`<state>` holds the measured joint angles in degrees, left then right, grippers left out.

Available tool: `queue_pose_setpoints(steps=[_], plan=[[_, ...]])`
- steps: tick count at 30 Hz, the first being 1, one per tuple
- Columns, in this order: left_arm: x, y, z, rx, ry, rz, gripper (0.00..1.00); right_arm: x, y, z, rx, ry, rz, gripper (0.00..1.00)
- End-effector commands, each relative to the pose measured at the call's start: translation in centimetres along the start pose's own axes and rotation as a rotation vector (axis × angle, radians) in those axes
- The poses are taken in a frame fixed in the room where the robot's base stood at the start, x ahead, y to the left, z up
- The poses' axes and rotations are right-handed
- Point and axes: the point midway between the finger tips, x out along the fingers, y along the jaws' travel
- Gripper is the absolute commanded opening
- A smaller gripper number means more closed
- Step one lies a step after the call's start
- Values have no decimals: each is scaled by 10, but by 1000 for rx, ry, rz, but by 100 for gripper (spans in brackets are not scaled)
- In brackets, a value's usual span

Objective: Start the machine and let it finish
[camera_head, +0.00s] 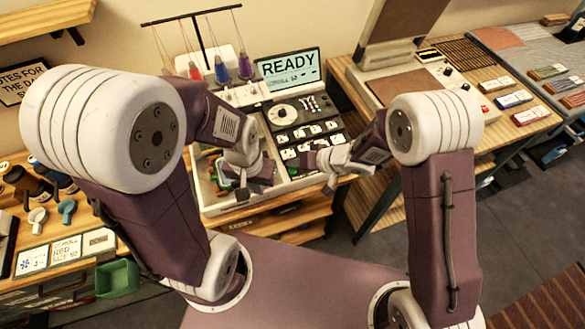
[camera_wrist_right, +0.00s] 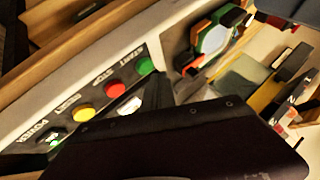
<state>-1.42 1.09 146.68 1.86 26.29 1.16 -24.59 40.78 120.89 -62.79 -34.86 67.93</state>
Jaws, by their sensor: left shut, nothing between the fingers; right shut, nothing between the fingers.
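The machine (camera_head: 250,97) stands at the back centre, with a lit screen (camera_head: 290,68) reading READY and a smaller line, apparently SCROLL 50. The right wrist view shows its front panel with a green START button (camera_wrist_right: 145,66), a red STOP button (camera_wrist_right: 115,89), a yellow button (camera_wrist_right: 84,112) and a power switch (camera_wrist_right: 55,138) by a green light. My left gripper (camera_head: 243,190) is shut and empty over the machine's lower left tray area. My right gripper (camera_head: 329,186) is shut and empty near its front right corner; its fingertips are unclear in the right wrist view.

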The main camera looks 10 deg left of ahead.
Motion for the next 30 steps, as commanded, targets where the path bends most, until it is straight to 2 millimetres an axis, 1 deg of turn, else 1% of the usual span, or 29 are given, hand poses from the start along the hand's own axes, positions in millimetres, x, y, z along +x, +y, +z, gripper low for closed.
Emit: queue_pose_setpoints(steps=[10, 30], plan=[[0, 0, 0, 0, 0, 0, 0, 6, 4, 4, 0, -1, 0, 0], [2, 0, 0, 0, 0, 0, 0, 9, 6, 6, 1, 0, 0, 0]])
